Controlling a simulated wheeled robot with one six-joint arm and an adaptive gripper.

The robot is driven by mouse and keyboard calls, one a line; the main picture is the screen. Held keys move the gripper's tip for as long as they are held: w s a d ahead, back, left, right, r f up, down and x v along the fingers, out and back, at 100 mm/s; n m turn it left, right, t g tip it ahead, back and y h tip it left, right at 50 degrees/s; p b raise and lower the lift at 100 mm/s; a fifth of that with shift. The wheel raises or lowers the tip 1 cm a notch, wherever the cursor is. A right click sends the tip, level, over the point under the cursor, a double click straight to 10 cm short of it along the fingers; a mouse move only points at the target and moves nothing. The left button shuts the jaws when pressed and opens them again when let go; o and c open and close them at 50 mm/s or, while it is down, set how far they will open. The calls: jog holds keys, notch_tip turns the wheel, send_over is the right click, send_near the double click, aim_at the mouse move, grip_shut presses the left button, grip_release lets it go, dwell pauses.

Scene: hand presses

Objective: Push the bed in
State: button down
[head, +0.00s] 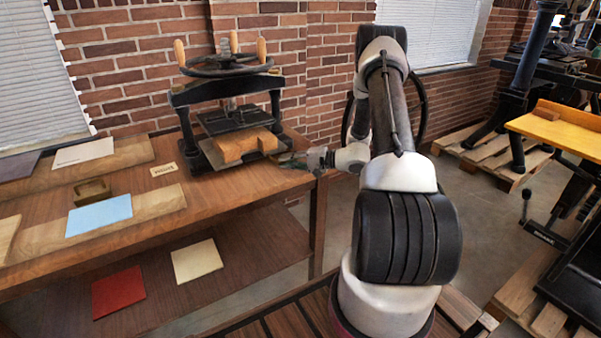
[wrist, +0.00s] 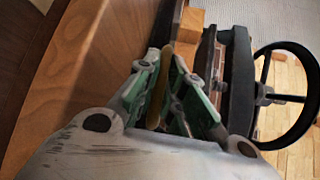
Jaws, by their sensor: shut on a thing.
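A black hand press (head: 183,108) stands on the wooden table, with a handwheel (head: 225,65) on top. Its bed (head: 213,158) sits low between the posts and sticks out toward the front, with wooden blocks (head: 235,147) on it. My gripper (head: 293,160) is at the right front of the bed, low over the table. In the wrist view my gripper (wrist: 165,75) is shut on a slim yellowish handle (wrist: 158,98) standing between its green-padded fingers. Where the handle joins the bed is hidden.
The wooden table (head: 240,190) carries a small box (head: 90,191), a blue sheet (head: 99,215) and a small label (head: 164,169) left of the press. A brick wall (head: 130,60) is behind. Another press with a yellow board (head: 560,128) stands at the right.

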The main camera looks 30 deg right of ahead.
aim_at(283, 149)
jog(key=w, duration=0.8)
jog(key=shift+w+a, duration=0.15)
jog(key=shift+w, duration=0.35)
jog(key=c, duration=1.5)
grip_release()
jog(key=shift+w, duration=0.15)
jog(key=v, duration=1.2)
